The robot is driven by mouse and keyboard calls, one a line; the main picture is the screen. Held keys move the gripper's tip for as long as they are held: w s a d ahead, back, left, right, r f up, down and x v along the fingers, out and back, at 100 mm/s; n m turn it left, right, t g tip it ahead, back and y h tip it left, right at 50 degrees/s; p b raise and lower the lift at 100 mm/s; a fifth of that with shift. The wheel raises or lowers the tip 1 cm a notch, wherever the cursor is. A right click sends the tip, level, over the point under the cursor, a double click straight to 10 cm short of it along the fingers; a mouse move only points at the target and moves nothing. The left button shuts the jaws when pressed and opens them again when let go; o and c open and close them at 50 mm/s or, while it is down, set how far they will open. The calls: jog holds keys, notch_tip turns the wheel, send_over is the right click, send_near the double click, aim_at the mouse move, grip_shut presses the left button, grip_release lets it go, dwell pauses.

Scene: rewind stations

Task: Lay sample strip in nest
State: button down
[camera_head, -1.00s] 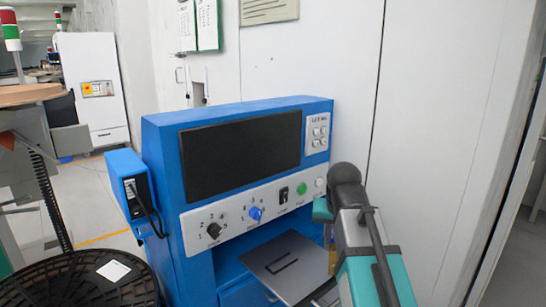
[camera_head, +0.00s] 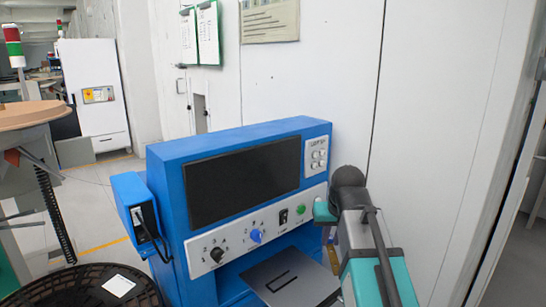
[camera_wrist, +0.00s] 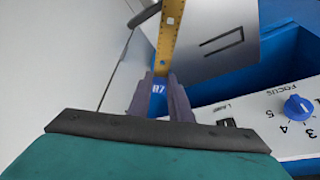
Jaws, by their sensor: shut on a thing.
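My gripper (camera_wrist: 160,85) is shut on the yellow sample strip (camera_wrist: 168,40), which has holes along it and a blue end marked with a letter and a 7. The strip also shows as a small yellow piece in the head view (camera_head: 333,258). The strip hangs over the grey plate (camera_head: 310,284) of the blue station (camera_head: 165,170). A black slot outline (camera_head: 281,281), seemingly the nest, is on the plate, left of my gripper in the head view. In the wrist view the outline (camera_wrist: 222,42) lies right of the strip, apart from it.
The station's front panel (camera_head: 235,250) with knobs and buttons overhangs the plate at the back. A blue side box (camera_head: 130,200) hangs at its left. A white wall (camera_head: 430,120) stands close at right. A black round basket (camera_head: 75,290) is at lower left.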

notch_tip(320, 180, up, 13)
jog(key=w+p, duration=0.1)
jog(key=p, duration=1.5)
jog(key=shift+w+r, duration=0.2)
jog(key=shift+w, duration=0.15)
send_over(333, 255)
jog(key=shift+f, duration=3.35)
notch_tip(333, 255, up, 7)
jog(key=w, duration=0.1)
jog(key=shift+w+f, duration=0.15)
jog(key=shift+w, duration=0.15)
